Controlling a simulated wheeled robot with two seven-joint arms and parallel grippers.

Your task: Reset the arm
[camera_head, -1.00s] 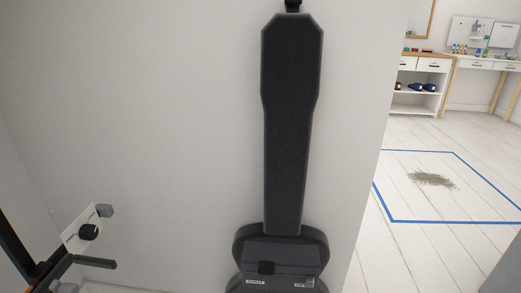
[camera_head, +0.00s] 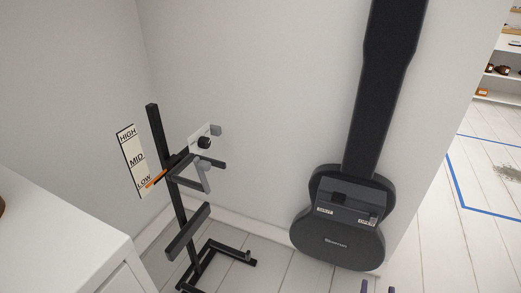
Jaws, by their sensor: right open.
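A black stand (camera_head: 180,215) stands upright on the floor by the wall, left of centre. A dark arm (camera_head: 211,162) with grey, hook-like ends sticks out from its post, with a black knob (camera_head: 204,143) by a pale plate. An orange pointer (camera_head: 156,179) slants toward a white scale (camera_head: 132,160) marked HIGH, MID and LOW; its tip lies by LOW. Only the two purple fingertips of my right gripper (camera_head: 377,288) show at the bottom edge, apart and with nothing visible between them, right of the stand. My left gripper is out of view.
A black guitar case (camera_head: 340,220) leans on the wall right of the stand. A white cabinet (camera_head: 60,235) fills the lower left. Blue tape (camera_head: 458,180) marks the floor at right, with a shelf (camera_head: 498,75) beyond. Floor between stand and case is clear.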

